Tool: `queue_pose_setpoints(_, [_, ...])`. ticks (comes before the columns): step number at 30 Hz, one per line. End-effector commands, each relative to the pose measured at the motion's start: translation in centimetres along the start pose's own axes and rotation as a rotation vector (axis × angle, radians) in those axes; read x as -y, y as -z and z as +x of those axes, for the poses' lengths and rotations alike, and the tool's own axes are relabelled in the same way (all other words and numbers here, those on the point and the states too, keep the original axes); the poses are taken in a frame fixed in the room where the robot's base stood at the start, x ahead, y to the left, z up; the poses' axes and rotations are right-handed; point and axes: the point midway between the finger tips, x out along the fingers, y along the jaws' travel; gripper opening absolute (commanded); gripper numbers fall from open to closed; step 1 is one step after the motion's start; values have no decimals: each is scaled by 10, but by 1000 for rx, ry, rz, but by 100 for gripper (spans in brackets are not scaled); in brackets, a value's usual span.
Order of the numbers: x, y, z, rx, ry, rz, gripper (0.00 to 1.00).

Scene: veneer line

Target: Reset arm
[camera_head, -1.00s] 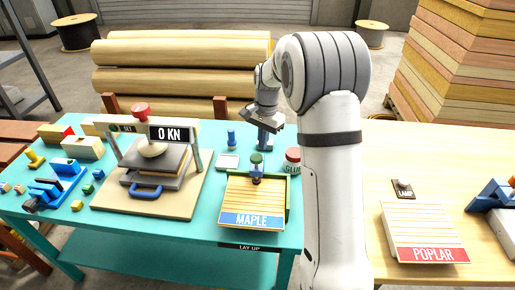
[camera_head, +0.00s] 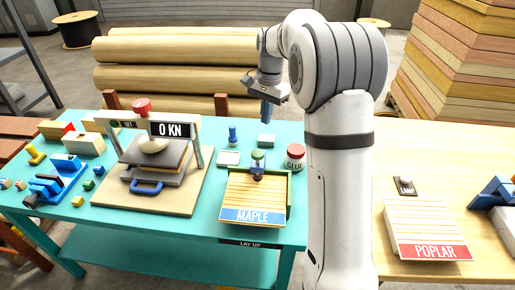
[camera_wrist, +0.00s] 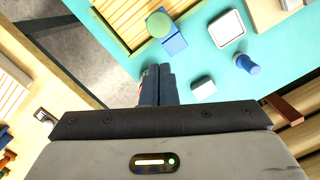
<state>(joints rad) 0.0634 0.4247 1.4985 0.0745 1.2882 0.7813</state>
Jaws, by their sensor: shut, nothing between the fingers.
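My gripper (camera_head: 266,110) hangs in the air above the back right part of the teal table (camera_head: 215,185), pointing down, shut and empty. In the wrist view its dark blue fingers (camera_wrist: 158,76) lie side by side with nothing between them. My arm bends over from its upright link at the right of the teal table. Below the gripper are a small pale block (camera_head: 266,140), a blue peg (camera_head: 232,136) and a red-lidded glue jar (camera_head: 295,158). The fingers touch none of these that I can see.
A maple veneer stack (camera_head: 253,192) with a green-knobbed blue piece (camera_head: 257,160) lies in front. A press (camera_head: 150,175) reading 0 KN stands left. A poplar stack (camera_head: 428,228) lies on the wooden table at right. Large rolls (camera_head: 180,80) lie behind.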

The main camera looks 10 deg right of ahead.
Motion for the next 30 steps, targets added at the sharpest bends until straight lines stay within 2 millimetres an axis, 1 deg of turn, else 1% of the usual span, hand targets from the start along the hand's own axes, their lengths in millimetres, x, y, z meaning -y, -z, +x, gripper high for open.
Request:
queue_pose_setpoints(22, [0, 0, 0, 0, 0, 0, 0])
queue_pose_setpoints(26, [-15, -18, -12, -23, 14, -63, 0])
queue_pose_setpoints(29, [-36, -40, -23, -54, 29, -148, 0])
queue_pose_setpoints(30, [-45, -50, -27, -69, 36, -186, 0])
